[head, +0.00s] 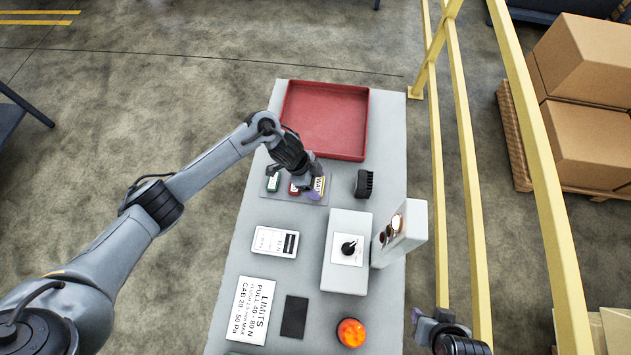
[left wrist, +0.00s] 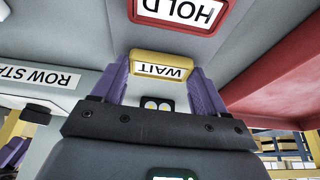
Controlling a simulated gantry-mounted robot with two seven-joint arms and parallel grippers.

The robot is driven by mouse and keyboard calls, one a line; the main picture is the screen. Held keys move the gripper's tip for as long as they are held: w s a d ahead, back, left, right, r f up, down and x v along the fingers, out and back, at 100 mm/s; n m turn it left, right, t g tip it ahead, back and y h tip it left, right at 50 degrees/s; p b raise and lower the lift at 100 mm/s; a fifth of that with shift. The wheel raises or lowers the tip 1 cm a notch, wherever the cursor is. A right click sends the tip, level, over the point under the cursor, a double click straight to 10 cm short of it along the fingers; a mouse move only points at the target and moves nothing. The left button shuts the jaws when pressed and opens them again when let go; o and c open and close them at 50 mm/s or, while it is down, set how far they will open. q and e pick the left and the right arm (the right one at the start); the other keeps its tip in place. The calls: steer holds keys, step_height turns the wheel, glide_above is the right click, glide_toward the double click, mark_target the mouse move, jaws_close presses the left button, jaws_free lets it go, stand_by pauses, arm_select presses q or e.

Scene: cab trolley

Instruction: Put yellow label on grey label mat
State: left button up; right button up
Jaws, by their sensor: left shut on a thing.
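The yellow label (head: 320,184), marked WAIT, is at the right end of a row of labels on a grey plate (head: 305,200). My left gripper (head: 313,190) is over it, and the arm hides part of the row. In the left wrist view the purple fingers of my left gripper (left wrist: 165,90) are shut on the two ends of the yellow label (left wrist: 164,57). A plain dark grey mat (head: 294,317) lies bare near the front of the bench. My right gripper (head: 425,318) is at the lower right, beside the bench; its opening is unclear.
A green label (head: 273,183) and a partly hidden red label (head: 293,188) sit beside the yellow one. A red tray (head: 335,150) is behind. A white meter (head: 275,242), a switch box (head: 346,280), an orange lamp (head: 351,332) and a LIMITS card (head: 252,310) surround the mat.

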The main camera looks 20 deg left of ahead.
arm_select(q)
steer(key=shift+f, duration=0.1)
steer(key=o, duration=1)
